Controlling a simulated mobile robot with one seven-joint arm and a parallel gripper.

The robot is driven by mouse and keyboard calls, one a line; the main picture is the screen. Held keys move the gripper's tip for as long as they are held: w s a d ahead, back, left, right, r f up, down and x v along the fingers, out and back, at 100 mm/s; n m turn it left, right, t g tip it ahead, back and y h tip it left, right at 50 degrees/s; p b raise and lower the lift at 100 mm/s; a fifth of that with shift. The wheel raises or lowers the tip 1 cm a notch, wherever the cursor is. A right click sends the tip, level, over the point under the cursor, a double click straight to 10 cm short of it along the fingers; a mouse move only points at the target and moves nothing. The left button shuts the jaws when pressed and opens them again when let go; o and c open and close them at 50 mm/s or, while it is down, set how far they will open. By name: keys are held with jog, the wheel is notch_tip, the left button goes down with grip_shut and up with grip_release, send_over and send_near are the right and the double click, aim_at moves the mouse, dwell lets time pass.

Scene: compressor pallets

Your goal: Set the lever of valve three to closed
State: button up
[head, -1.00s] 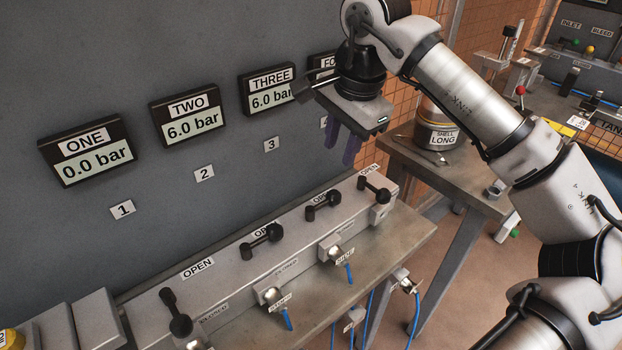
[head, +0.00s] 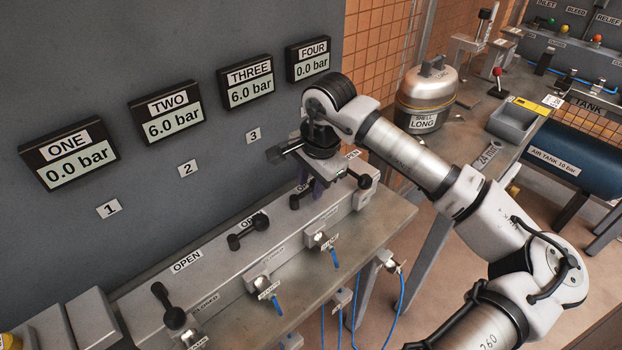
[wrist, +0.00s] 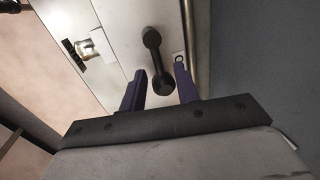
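The lever of valve three (head: 297,200) is black with a knob at each end. It lies along the grey valve rail (head: 215,262), like the lever of valve two (head: 248,231). My gripper (head: 312,187) is over it, fingers pointing down, partly hiding it. In the wrist view a black lever (wrist: 155,60) shows, with its near knob between the two purple fingers of my open gripper (wrist: 160,70). I see gaps on both sides and no clear contact. The display marked THREE (head: 250,84) reads 6.0 bar.
The levers of valve one (head: 166,305) and valve four (head: 364,180) stand across the rail. Displays ONE (head: 68,152) and FOUR (head: 308,61) read 0.0 bar; TWO (head: 165,112) reads 6.0 bar. Blue hoses (head: 402,290) hang at the front. A shell canister (head: 425,95) stands at right.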

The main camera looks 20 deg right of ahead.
jog(key=shift+c, duration=0.2)
grip_shut()
dwell(0.5)
